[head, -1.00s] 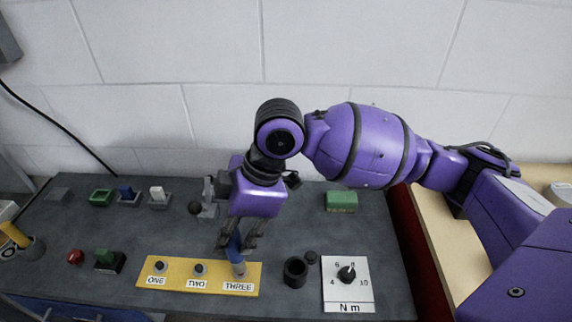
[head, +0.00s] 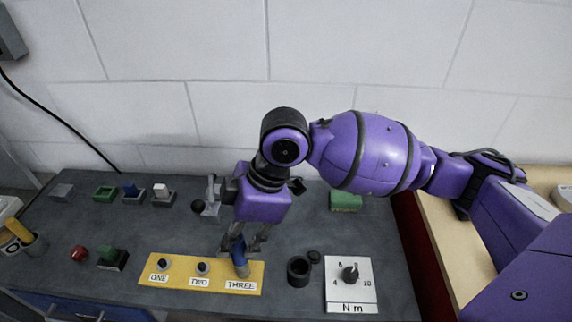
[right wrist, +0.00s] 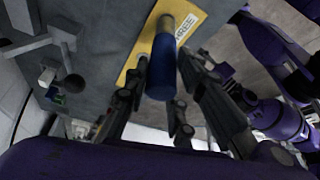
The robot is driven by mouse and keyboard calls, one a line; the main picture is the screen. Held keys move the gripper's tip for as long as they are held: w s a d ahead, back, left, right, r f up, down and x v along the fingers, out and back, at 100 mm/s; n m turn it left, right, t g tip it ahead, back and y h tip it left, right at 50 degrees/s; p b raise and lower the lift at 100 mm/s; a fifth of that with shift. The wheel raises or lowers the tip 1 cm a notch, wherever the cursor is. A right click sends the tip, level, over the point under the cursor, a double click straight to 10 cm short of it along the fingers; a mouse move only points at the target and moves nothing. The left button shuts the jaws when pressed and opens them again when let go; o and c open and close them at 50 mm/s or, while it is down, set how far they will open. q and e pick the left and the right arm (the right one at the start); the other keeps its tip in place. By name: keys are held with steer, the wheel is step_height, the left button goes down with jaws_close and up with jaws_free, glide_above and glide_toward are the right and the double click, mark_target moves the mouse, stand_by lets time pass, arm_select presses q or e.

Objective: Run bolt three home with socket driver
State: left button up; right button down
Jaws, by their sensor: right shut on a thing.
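My right gripper (head: 244,250) is shut on the blue handle of the socket driver (head: 240,262) and points down. The driver stands over the THREE position of the yellow bolt plate (head: 212,283). Its silver lower end also shows in the right wrist view (right wrist: 166,23), against the plate by the THREE label. Bolt three is hidden under the driver, so I cannot tell how far in it sits. Dark bolt heads show at ONE (head: 163,264) and TWO (head: 202,268). My left gripper is out of view.
A black cup (head: 299,269) and a torque dial (head: 350,274) marked in N m stand right of the plate. A green block (head: 345,201) lies behind.

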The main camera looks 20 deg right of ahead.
steer(key=shift+f, duration=0.35)
stand_by(2.4)
